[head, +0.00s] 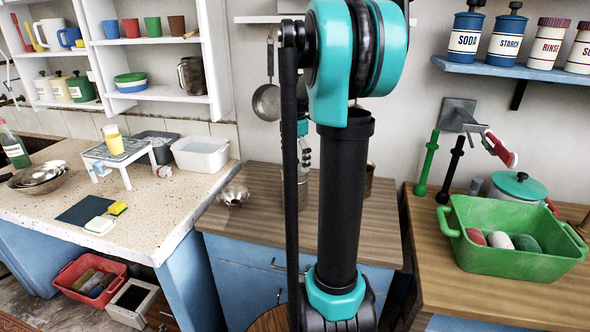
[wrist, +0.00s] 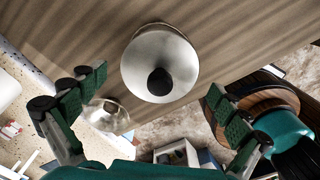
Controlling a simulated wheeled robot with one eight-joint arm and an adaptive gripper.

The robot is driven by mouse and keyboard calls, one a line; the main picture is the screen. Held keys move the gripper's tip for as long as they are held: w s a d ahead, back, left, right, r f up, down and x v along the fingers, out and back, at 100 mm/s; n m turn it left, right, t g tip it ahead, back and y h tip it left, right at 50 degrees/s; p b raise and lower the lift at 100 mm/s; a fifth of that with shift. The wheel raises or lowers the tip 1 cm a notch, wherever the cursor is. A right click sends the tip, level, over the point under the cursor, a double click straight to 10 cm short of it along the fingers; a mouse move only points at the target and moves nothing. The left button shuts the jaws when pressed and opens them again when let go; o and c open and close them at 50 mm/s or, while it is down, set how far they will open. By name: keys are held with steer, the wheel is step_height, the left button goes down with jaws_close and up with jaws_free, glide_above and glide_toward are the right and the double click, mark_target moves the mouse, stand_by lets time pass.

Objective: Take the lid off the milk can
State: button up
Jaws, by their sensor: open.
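In the wrist view a pale round lid (wrist: 140,62) with a black knob (wrist: 160,82) is seen from above, over the wooden counter. It appears to be the milk can's lid; the can body below it is hidden. My gripper (wrist: 157,105) is open, with its two fingers spread to the left and right of the lid in the picture, apart from it. Nothing is between the fingertips.
A metal bowl (head: 233,195) sits on the wooden counter (head: 250,222), left of my arm. It also shows near the left finger in the wrist view (wrist: 105,115). A green tub (head: 515,262) stands on the right counter. A small stand (head: 118,158) is on the left counter.

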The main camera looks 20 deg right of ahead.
steer(key=shift+f, duration=0.4)
steer(key=shift+c, duration=0.2)
steer(key=c, duration=1.1)
steer(key=shift+r, duration=0.1)
